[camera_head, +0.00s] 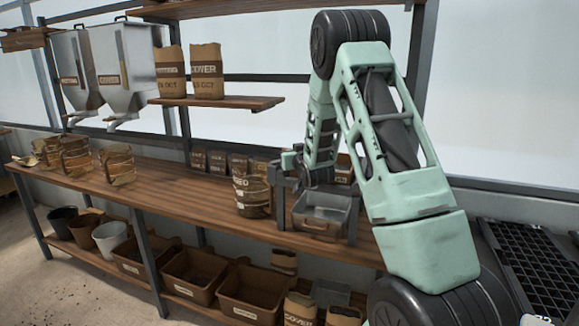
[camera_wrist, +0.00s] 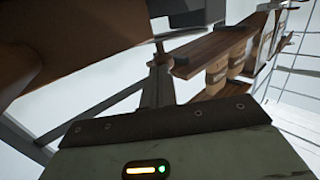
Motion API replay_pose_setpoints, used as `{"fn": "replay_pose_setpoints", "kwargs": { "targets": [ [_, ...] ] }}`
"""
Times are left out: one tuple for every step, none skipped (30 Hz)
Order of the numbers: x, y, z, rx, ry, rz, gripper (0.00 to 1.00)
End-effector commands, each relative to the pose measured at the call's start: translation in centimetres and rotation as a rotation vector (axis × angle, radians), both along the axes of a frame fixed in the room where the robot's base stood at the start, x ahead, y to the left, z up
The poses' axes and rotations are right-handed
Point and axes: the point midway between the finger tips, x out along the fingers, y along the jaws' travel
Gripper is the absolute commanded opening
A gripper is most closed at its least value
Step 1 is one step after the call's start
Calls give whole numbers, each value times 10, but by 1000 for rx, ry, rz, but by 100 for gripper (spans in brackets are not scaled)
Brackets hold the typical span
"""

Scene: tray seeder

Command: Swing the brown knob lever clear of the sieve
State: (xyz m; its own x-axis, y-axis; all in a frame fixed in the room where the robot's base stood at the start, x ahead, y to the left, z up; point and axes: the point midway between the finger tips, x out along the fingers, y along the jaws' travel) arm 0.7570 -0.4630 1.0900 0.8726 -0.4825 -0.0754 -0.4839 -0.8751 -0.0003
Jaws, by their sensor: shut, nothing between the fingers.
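The grey metal sieve unit (camera_head: 322,213) stands on the bench, with a tray-like box at its front. My gripper (camera_head: 289,161) is at the upper left of this unit, at the end of my folded-down arm. Its fingers (camera_wrist: 159,72) are shut and empty in the wrist view. A small brown piece shows just past the fingertips in that view; I cannot tell whether it is the knob or whether they touch it. A dark grey block (camera_wrist: 190,12) is close above the tips. The lever itself is not clearly visible in the head view, where my arm and the frame crowd it.
The wooden bench (camera_head: 185,185) carries a labelled bucket (camera_head: 252,196) just left of the unit and several jugs farther left. Paper bags line the back. A shelf (camera_head: 222,102) with two bags and two metal hoppers (camera_head: 122,70) are above. Black trays (camera_head: 535,265) lie right.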

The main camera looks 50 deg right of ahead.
Motion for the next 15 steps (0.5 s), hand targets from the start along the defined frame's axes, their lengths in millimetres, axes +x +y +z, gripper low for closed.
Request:
{"fn": "replay_pose_setpoints", "kwargs": {
  "targets": [
    [3,0,-4,-2,-4,3,0],
    [3,-1,-5,0,-3,3,0],
    [4,-3,-5,0,-3,3,0],
    [5,-5,-4,-2,-4,3,0],
    [6,-6,-4,-2,-4,3,0],
    [7,-8,-4,-2,-4,2,0],
    [8,-9,-4,-2,-4,2,0],
    [9,-11,-4,-2,-2,1,0],
    [10,-12,-4,-2,-4,1,0],
    [11,-14,-4,-2,-4,1,0],
    [12,-15,-4,-1,-3,1,0],
    [14,-16,-4,-2,-4,1,0],
    [15,-17,-3,-2,-4,2,0],
    [16,-18,-3,-1,-3,2,0],
    [18,-19,-3,-2,-4,2,0]
  ]
}}
